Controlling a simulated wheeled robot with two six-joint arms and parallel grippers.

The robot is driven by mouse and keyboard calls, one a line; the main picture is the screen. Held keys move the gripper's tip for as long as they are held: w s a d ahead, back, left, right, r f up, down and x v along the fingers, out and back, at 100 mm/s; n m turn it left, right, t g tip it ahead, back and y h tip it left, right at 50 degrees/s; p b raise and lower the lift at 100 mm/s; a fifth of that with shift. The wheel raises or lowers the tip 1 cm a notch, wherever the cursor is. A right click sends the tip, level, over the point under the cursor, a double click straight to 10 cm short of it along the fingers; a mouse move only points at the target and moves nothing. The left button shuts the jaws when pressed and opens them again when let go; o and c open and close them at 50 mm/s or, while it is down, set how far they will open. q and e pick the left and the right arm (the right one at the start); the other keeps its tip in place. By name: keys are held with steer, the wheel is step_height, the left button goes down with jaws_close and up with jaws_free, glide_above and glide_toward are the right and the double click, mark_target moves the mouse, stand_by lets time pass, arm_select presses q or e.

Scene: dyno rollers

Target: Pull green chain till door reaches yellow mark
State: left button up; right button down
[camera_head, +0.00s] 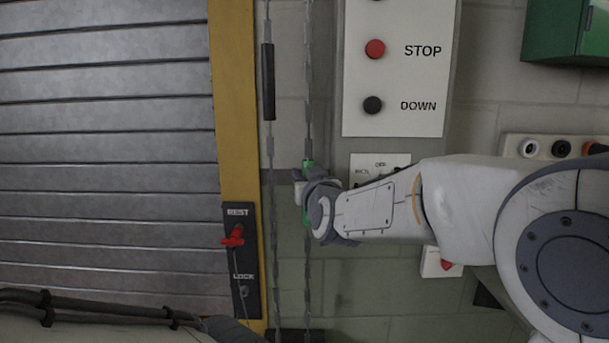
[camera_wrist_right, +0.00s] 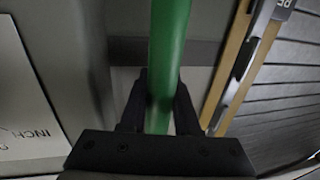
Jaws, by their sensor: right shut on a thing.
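The green chain grip (camera_head: 307,164) is a sleeve on the right one of two hanging chains, beside the yellow door post. My right gripper (camera_head: 305,188) is shut around it. In the right wrist view the green grip (camera_wrist_right: 168,65) runs between the two dark fingers (camera_wrist_right: 160,105). The grey slatted door (camera_head: 105,130) fills the left of the head view. Its lower edge and a yellow mark cannot be made out here. Part of my left arm shows at the lower left; its gripper is not in view.
The other chain has a black sleeve (camera_head: 268,82). A REST/LOCK plate with a red pin (camera_head: 233,237) is on the yellow post (camera_head: 236,120). A control panel (camera_head: 400,70) with STOP and DOWN buttons is above my right arm. A green box (camera_head: 565,32) is at upper right.

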steer(key=shift+f, duration=0.25)
steer(key=c, duration=0.9)
jaws_free()
steer(key=shift+o, duration=1.4)
steer(key=shift+r, duration=0.15)
steer(key=b+v, duration=0.1)
steer(key=v, duration=0.9)
steer(key=shift+s, duration=0.25)
